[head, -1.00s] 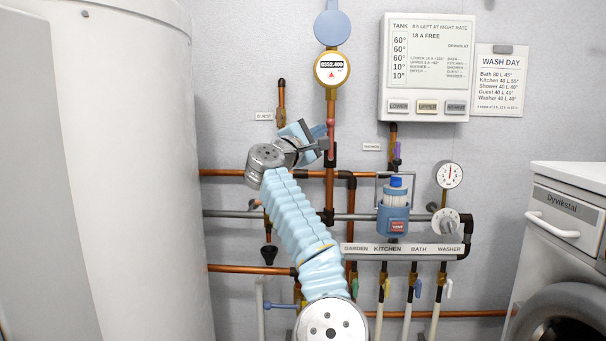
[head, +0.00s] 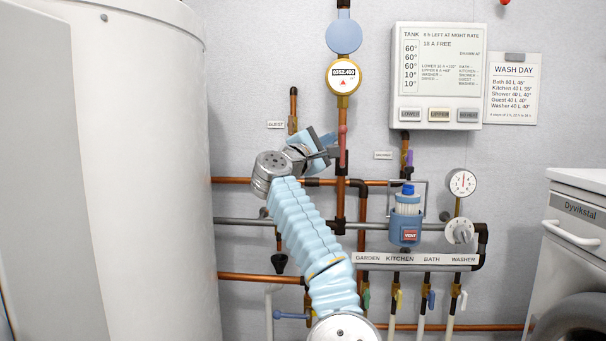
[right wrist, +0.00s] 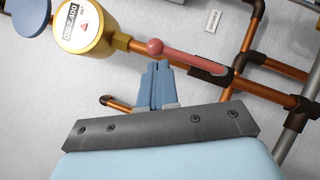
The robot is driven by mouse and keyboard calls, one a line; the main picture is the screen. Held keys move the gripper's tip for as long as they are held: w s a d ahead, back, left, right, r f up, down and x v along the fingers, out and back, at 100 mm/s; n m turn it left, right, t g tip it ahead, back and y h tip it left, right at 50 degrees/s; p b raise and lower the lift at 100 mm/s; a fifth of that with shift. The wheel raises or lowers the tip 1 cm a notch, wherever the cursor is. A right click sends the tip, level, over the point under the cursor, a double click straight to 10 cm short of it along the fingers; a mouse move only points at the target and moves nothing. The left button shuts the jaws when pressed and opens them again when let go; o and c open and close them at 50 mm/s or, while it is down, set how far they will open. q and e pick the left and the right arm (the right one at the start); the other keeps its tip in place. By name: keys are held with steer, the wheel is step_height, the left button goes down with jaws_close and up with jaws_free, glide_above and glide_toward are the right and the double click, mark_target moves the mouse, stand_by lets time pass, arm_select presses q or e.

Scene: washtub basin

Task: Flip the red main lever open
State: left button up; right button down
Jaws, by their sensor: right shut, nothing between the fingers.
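The red main lever (head: 342,146) stands upright along the vertical copper pipe, below the round yellow meter. In the right wrist view the red lever (right wrist: 192,58) runs along the pipe, with a ball knob at its meter end. My right gripper (head: 332,150) is just left of the lever in the head view. Its blue fingers (right wrist: 156,70) are shut and empty, with their tips just beside the lever near the knob. I cannot tell whether they touch it. My left gripper is not in view.
The yellow meter (head: 343,77) sits above the lever. Copper pipes (head: 240,181) cross the wall behind my arm. A blue filter (head: 406,228) hangs to the right. A white tank (head: 140,180) stands left, and a washer (head: 575,215) stands right.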

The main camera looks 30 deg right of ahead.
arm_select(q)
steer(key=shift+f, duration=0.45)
arm_select(e)
steer(key=v, duration=1.2)
steer(key=shift+w, duration=0.15)
steer(key=shift+f, duration=0.15)
